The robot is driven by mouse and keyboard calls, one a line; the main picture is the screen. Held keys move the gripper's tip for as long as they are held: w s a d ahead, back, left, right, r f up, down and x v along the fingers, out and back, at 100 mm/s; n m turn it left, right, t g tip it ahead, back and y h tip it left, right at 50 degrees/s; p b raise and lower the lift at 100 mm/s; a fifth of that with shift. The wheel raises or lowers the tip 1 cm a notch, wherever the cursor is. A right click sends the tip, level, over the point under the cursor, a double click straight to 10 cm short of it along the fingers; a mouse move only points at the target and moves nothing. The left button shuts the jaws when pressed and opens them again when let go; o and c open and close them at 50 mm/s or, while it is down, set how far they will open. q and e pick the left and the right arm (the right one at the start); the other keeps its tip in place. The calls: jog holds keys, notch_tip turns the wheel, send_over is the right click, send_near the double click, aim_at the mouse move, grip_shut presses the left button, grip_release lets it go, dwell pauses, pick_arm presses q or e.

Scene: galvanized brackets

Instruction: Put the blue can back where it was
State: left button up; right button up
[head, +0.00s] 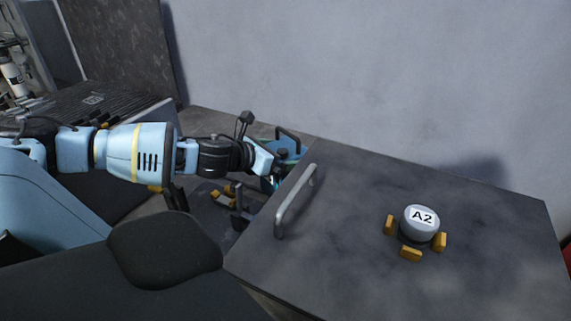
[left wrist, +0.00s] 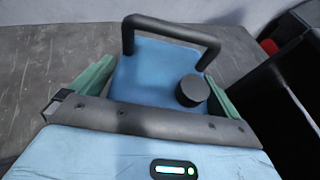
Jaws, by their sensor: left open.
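The blue can (left wrist: 150,72) has a black loop handle and a round black cap. In the left wrist view it lies between the two green fingers of my left gripper (left wrist: 155,88). The fingers are open, one on each side of the can; I cannot tell whether they touch it. In the head view the can (head: 287,153) shows only in part, just past my left gripper (head: 273,180), at the left edge of the grey top. Its lower part is hidden. My right gripper is not in view.
The grey top (head: 350,215) bears a metal bar handle (head: 295,200) near its left edge. A grey round canister (head: 421,217) marked A2 stands among yellow blocks (head: 411,254). More yellow blocks (head: 223,198) lie on a lower surface. A wall stands behind.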

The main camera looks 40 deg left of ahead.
pick_arm(q)
jog(key=shift+w+d+f, duration=0.1)
jog(key=shift+w+f, duration=0.05)
jog(key=shift+w, duration=0.4)
jog(key=shift+c, duration=0.4)
jog(key=c, duration=1.7)
jog(key=shift+r, duration=0.2)
